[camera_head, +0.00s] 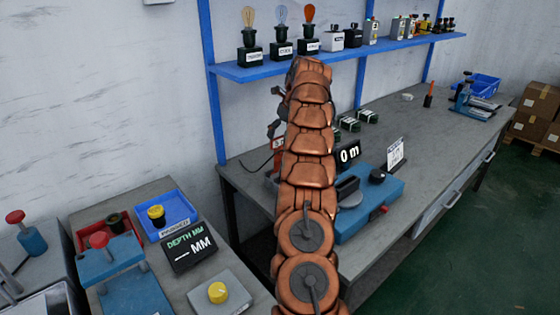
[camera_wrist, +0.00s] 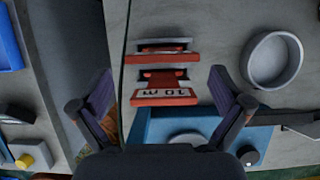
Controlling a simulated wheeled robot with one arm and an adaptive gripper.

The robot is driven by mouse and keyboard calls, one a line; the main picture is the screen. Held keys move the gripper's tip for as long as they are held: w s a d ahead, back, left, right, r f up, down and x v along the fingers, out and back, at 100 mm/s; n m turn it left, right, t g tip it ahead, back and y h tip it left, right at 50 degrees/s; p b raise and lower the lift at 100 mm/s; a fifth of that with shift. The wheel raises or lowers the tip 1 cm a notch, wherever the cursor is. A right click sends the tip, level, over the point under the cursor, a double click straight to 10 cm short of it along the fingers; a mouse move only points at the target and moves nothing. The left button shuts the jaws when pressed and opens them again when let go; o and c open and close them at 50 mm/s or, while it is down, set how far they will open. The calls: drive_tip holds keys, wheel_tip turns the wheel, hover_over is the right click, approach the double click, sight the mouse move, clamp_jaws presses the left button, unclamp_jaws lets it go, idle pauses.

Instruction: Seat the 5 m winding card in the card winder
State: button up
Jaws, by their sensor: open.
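The card winder (camera_head: 382,200) is a blue box with a dark knob on top and a black "0 m" display (camera_head: 348,154) behind it. My arm hides its left part. In the wrist view its blue top (camera_wrist: 205,125) shows below my gripper (camera_wrist: 160,76). My gripper is open, with its two fingers apart and nothing seen held. Between and beyond the fingers is a red slotted piece (camera_wrist: 165,93) labelled "10 m", upside down, with a second red slotted piece (camera_wrist: 160,57) behind it. I cannot tell which card is the 5 m one; no "5 m" label is readable.
A round grey dish (camera_wrist: 275,60) lies right of the red pieces. A white sign (camera_head: 395,153) stands behind the winder. A blue shelf (camera_head: 270,70) with bulbs runs above. The left bench holds a depth display (camera_head: 188,248) and blue tray (camera_head: 178,222). Free bench shows toward the right.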

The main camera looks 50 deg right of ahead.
sight(279, 141)
drive_tip(key=shift+p+x, duration=0.5)
drive_tip(key=shift+x, duration=3.05)
drive_tip(key=shift+d, duration=0.2)
drive_tip(key=c, duration=1.3)
